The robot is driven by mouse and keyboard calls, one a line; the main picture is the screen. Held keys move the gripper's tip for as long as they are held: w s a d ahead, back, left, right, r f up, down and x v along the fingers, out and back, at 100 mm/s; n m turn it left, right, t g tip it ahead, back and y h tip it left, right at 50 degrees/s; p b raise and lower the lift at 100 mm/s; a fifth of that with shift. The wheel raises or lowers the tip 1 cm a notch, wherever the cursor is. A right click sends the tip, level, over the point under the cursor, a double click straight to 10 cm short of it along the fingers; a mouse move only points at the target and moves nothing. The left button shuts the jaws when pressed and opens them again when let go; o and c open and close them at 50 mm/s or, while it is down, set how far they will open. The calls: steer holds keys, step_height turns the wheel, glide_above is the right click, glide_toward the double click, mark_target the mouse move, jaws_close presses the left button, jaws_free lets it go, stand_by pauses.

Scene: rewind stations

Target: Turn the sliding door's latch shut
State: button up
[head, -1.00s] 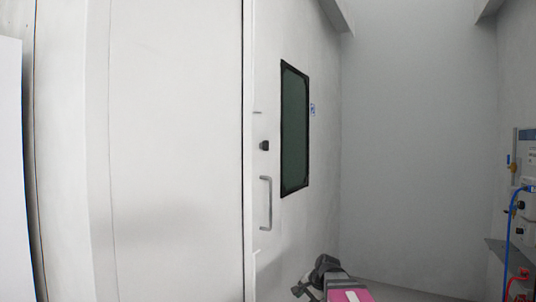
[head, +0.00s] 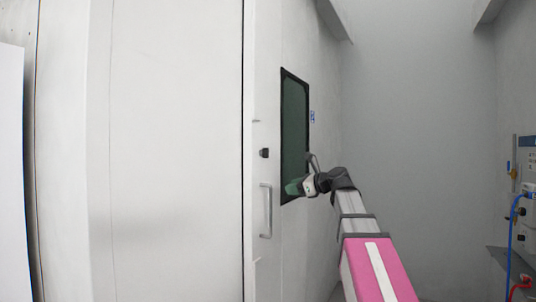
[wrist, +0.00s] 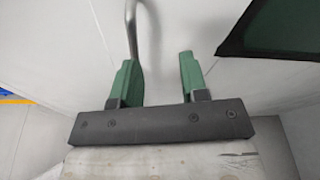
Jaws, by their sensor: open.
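The sliding door (head: 263,225) is white, with a dark window (head: 294,130) and a grey bar handle (head: 266,210). The latch (head: 265,153) is a small black piece above the handle. My gripper (head: 294,187) is in front of the window's lower part, right of the handle and lower than the latch. In the wrist view my gripper (wrist: 156,75) has its two green fingers apart, with nothing held. The curved handle (wrist: 131,30) shows just beyond the left finger; I cannot tell whether they touch. The latch is not visible in the wrist view.
A wide white panel (head: 175,150) stands left of the door. A grey wall (head: 415,140) closes the back. Equipment with a blue hose (head: 512,235) is at the right edge. A blue and yellow thing (wrist: 12,97) shows at the wrist view's left edge.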

mark_target(268, 152)
steer(key=s+r+m+y, duration=0.2)
steer(key=s+r+y, duration=0.1)
steer(key=r, duration=1)
steer(key=x, duration=1.1)
steer(key=shift+s+f, duration=0.1)
steer(key=shift+f, duration=0.2)
steer(key=shift+c, duration=0.3)
steer(key=c, duration=0.6)
